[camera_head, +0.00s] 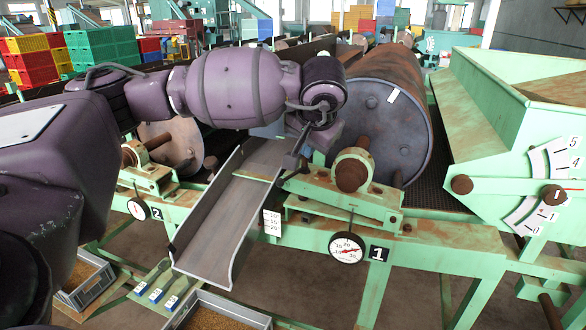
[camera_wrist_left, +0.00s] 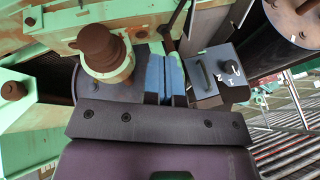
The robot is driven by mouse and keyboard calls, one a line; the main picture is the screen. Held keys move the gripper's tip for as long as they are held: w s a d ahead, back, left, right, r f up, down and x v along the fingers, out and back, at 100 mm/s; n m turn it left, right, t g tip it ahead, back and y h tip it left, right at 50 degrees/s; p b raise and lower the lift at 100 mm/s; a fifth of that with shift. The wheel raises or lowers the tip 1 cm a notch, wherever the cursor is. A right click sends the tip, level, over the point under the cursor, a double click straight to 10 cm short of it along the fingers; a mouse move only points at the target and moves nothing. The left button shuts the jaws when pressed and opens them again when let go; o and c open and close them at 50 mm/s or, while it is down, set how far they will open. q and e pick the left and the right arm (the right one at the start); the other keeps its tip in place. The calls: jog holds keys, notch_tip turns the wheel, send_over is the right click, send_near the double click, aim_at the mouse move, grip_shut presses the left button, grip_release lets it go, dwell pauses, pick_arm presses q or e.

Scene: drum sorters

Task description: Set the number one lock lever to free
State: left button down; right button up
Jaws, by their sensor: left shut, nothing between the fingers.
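The number 1 plate (camera_head: 379,254) is on the green frame beside a round dial (camera_head: 346,247), below the large rusty drum (camera_head: 372,130). My left gripper (camera_head: 297,155) is over the left side of this drum's bearing, by the top of the chute. In the left wrist view its blue finger pads (camera_wrist_left: 165,78) are together with nothing seen between them. A thin dark rod (camera_wrist_left: 177,20) rises just beyond the fingertips; it may be the lock lever, and I cannot tell whether they touch. The lever's setting is not readable. My right gripper is not in view.
A grey sloping chute (camera_head: 225,215) lies below my left gripper. A rusty bearing (camera_head: 352,170) is close on its right. A grey box with a handle (camera_wrist_left: 207,75) shows beside the fingers. A green hopper with a numbered scale (camera_head: 545,185) stands at right.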

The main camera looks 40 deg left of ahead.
pick_arm(q)
send_near(289, 177)
notch_tip(289, 177, down, 4)
jog(key=w+d, duration=0.2)
jog(key=a, duration=0.1)
jog(key=a+f, duration=0.1)
jog(key=a+p, duration=0.1)
jog(key=shift+w+a+f, duration=0.25)
jog(key=shift+a+f, duration=0.1)
jog(key=shift+a, duration=0.05)
